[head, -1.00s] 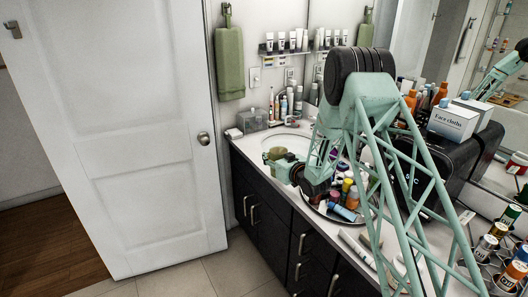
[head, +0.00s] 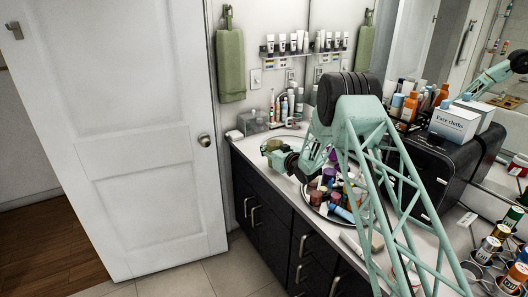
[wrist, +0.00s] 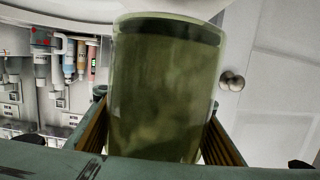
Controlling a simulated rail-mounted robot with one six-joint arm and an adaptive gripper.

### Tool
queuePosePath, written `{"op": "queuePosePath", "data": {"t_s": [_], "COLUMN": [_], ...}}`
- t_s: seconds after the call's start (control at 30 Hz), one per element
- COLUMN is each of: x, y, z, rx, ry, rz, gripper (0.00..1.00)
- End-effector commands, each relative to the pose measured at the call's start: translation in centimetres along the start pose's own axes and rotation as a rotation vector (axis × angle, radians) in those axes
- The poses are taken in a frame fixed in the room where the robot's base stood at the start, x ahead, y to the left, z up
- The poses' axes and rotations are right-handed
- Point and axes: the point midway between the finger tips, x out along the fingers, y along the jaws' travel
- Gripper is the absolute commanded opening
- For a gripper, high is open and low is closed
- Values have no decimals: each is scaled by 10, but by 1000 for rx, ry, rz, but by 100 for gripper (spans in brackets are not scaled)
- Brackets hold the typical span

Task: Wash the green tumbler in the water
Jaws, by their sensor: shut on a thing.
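The green tumbler (head: 274,145) is translucent and sits between the fingers of my gripper (head: 271,156) in the head view. In the wrist view the tumbler (wrist: 162,95) fills the middle, with a dark band near its upper end in the picture. The fingers of my gripper (wrist: 160,140) press it from both sides. The pale sink basin (head: 294,132) is at the far end of the counter, at and behind the tumbler, partly hidden by my arm. I cannot make out water in it or the tumbler's exact height over it.
A round tray (head: 312,207) crowded with small bottles lies under my arm. A clear box (head: 252,121) and several bottles stand behind the basin. A black case (head: 446,150) carries a face cloths box (head: 453,122) at right. The white door (head: 115,140) stands left, beyond free floor.

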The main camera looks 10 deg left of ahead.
Motion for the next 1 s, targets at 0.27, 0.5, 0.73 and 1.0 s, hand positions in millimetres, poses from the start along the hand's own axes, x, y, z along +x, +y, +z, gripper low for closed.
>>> {"op": "queuePosePath", "data": {"t_s": [0.27,0.5,0.73,1.0], "x": [2,18,22,23], "y": [1,8,8,8], "z": [-1,-1,23,29], "rx": [-1,-1,0,-1], "ry": [1,2,1,2], "rz": [0,0,0,0], "gripper": [0,0,0,0]}}
